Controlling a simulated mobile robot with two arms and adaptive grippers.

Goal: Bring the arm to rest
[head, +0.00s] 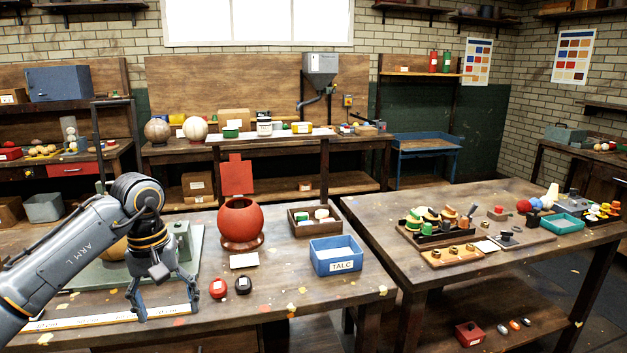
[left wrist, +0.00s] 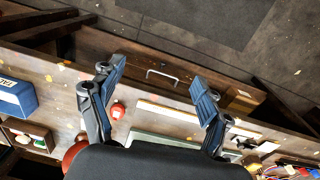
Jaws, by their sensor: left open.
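My left gripper (head: 166,306) hangs over the front left of the near table, pointing down, with its two fingers spread and nothing between them. In the left wrist view its open fingers (left wrist: 158,78) frame the table's front edge and a drawer handle. The arm hides part of a tan ball and a green-grey plate (head: 80,278) behind it. My right gripper is not seen.
A blue TALC tray (head: 337,267) and a wooden tray (head: 301,229) stand right of the red ball. A pale ruled strip (head: 100,320) lies along the front edge. A second table (head: 400,240) with several small parts stands at right. Bare tabletop lies around (head: 310,300).

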